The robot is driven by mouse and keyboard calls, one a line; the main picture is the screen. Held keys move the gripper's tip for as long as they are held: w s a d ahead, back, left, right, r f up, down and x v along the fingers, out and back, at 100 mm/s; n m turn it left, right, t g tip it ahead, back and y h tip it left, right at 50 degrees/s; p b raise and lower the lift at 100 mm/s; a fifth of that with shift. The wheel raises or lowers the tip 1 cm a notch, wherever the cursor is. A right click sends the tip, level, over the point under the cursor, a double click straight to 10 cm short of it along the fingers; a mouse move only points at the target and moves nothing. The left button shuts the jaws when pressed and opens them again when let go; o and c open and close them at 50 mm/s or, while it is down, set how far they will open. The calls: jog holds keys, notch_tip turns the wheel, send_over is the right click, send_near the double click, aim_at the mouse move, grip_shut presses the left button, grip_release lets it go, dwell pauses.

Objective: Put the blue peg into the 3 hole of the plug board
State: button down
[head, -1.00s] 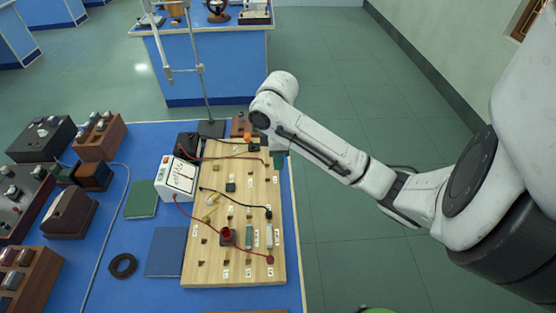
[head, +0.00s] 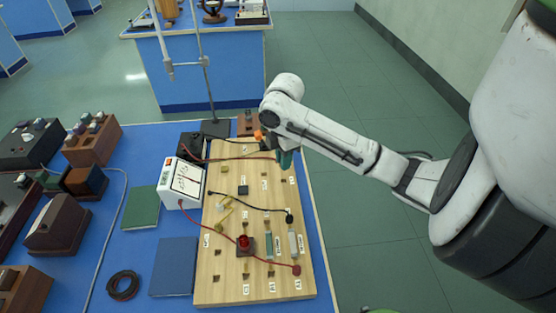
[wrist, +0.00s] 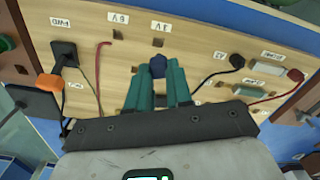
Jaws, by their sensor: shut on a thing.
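The wooden plug board (head: 214,287) lies on the blue bench and fills much of the wrist view (wrist: 205,48). My gripper (head: 285,160) is over the board's far right part. In the wrist view, its teal fingers (wrist: 160,78) are shut on the blue peg (wrist: 157,65), whose dark blue end shows between the tips. A small brown hole (wrist: 158,43) with an upside-down label (wrist: 160,26) is just beyond the peg. I cannot read the label for certain. The peg cannot be made out in the head view, and whether it touches the board is unclear.
A black plug with an orange part (wrist: 50,84) and cables stands left of my fingers. A black plug (wrist: 236,61) and a red wire (wrist: 277,98) are to the right. A white meter (head: 180,182) stands at the board's left edge. Open floor lies right of the bench.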

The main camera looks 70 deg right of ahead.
jog(key=shift+d+f, duration=0.1)
jog(key=shift+f, duration=0.25)
jog(key=shift+w+f+b, duration=0.1)
jog(key=shift+f+b, duration=0.25)
jog(key=shift+b, duration=0.1)
jog(key=shift+f+b, duration=2.15)
jog(key=shift+f, duration=0.55)
jog(key=c, duration=0.9)
grip_release()
jog(key=shift+c, duration=0.2)
jog(key=shift+r, duration=0.15)
notch_tip(320, 180, up, 11)
jog(key=shift+f+p, duration=0.2)
jog(key=shift+p, duration=0.4)
